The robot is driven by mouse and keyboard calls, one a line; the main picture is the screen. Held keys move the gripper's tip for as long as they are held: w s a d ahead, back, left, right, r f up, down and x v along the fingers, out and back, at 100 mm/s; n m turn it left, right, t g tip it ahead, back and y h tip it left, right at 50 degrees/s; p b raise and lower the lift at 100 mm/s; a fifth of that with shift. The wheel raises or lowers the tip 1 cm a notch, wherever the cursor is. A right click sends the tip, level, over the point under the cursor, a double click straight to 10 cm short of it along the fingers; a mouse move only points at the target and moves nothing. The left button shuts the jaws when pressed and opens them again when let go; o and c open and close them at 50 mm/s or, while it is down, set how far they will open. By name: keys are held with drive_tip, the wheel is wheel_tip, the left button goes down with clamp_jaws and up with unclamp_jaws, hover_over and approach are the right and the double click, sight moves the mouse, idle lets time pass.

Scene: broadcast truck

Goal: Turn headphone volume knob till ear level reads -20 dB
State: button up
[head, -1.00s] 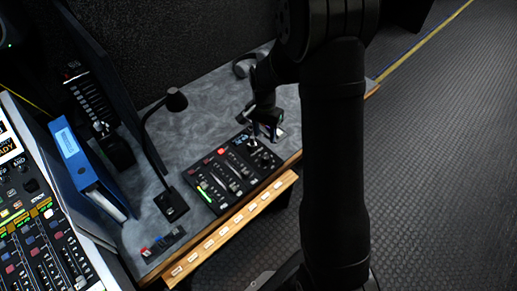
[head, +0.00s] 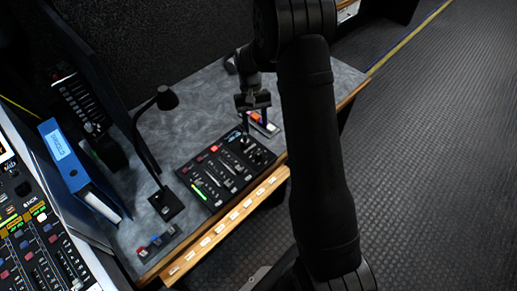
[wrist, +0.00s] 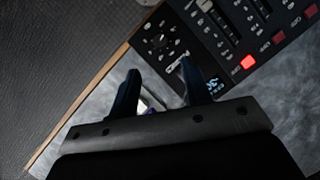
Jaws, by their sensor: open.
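The black control panel (head: 212,181) lies on the grey desk in the head view, with faders, lit buttons and a group of dark round knobs (head: 257,153) at its right end. Which knob is the headphone volume cannot be told. The knob group also shows in the wrist view (wrist: 163,42). A small bluish display (wrist: 214,84) sits on the panel near my right fingertip; its reading is too small to make out. My gripper (head: 254,119) is open and empty, just beyond the panel's knob end. In the wrist view, my gripper's (wrist: 157,80) fingers are apart, below the knobs.
A small box with coloured buttons (head: 264,124) is behind my gripper, partly hidden. A gooseneck lamp or microphone (head: 146,140) rises left of the panel. A blue binder (head: 70,160) stands further left. The wooden desk edge (head: 225,226) bears several labels.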

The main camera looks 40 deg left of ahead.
sight(259, 153)
drive_tip(key=x, duration=1)
drive_tip(key=shift+f, duration=0.2)
clamp_jaws()
